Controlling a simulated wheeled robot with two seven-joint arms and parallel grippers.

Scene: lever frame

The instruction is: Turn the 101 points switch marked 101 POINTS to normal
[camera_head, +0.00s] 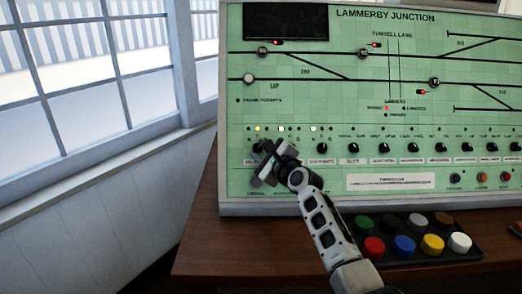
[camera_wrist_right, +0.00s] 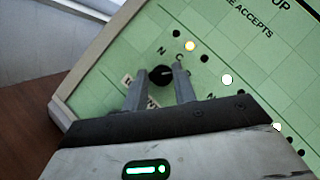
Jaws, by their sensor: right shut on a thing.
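The green signal panel (camera_head: 290,90) carries a row of black rotary knobs. In the right wrist view a black knob (camera_wrist_right: 161,75) sits at the panel's left end, with letters N and C above it. Its label (camera_wrist_right: 140,94) is largely hidden by my fingers, so I cannot read 101 POINTS on it. My right gripper (camera_wrist_right: 158,86) is shut on this knob, one finger on each side. In the head view my right gripper (camera_head: 265,150) covers the knob at the left end of the row. The knob's pointer direction is hard to tell. My left gripper is not in view.
A yellow lamp (camera_wrist_right: 190,46) is lit above the held knob. A neighbouring knob (camera_head: 322,148) stands to the right. A black box of coloured buttons (camera_head: 415,237) sits on the wooden desk (camera_head: 215,235) before the panel. A window (camera_head: 90,70) is at left.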

